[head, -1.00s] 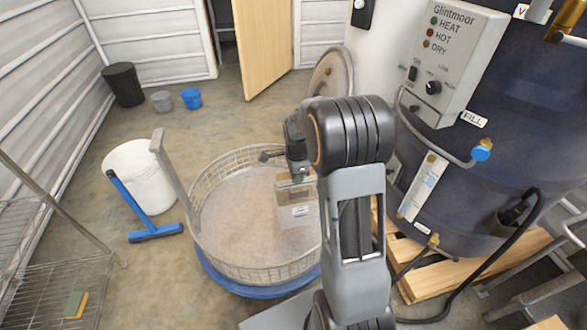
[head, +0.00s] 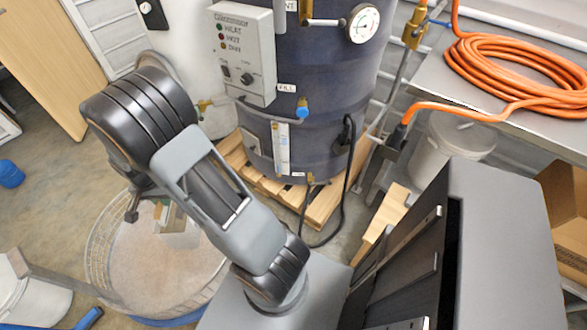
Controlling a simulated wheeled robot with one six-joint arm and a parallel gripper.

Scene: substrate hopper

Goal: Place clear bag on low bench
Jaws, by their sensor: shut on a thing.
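The clear bag (head: 180,238) is a see-through pouch with pale contents. It shows just below my forearm at the lower left, over the round wire-walled basket (head: 95,262). My gripper (head: 166,214) is mostly hidden behind my own arm. It is shut on the upper part of the bag, which hangs upright from it. I cannot tell how high the bag is above the basket's floor. No surface is clearly the low bench; a pale wooden piece (head: 388,212) stands low, right of the drum, partly hidden.
A dark blue drum (head: 325,110) with a control box (head: 243,55) stands on a wooden pallet (head: 330,205). A grey table (head: 480,85) at the right bears a coiled orange hose (head: 515,68). A white bucket (head: 450,150) and a black cable (head: 347,185) are near it.

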